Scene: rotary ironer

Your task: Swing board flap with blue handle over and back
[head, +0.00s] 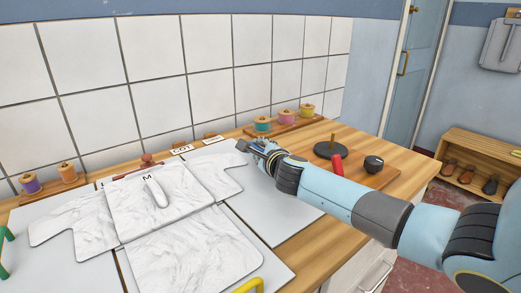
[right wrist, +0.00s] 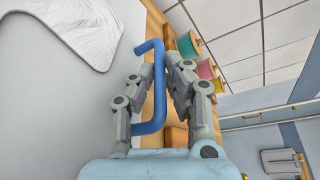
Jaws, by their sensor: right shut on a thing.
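The folding board's right flap (head: 278,212) is a pale grey panel. It looks flat on the wooden counter, with the right sleeve of a white marbled shirt (head: 185,250) on it. The blue handle (right wrist: 160,62) stands at the flap's edge in the right wrist view. My right gripper (head: 262,149) is at the far right part of the flap, its fingers on both sides of the blue handle and shut on it. In the head view the gripper hides most of the handle. My left gripper is out of view.
A green handle (head: 5,243) is at the left and a yellow handle (head: 248,287) at the front. Thread spools (head: 286,117) stand along the tiled wall. A wooden board with a dark disc (head: 328,150), a red item (head: 338,166) and a black knob (head: 374,164) is right of my gripper.

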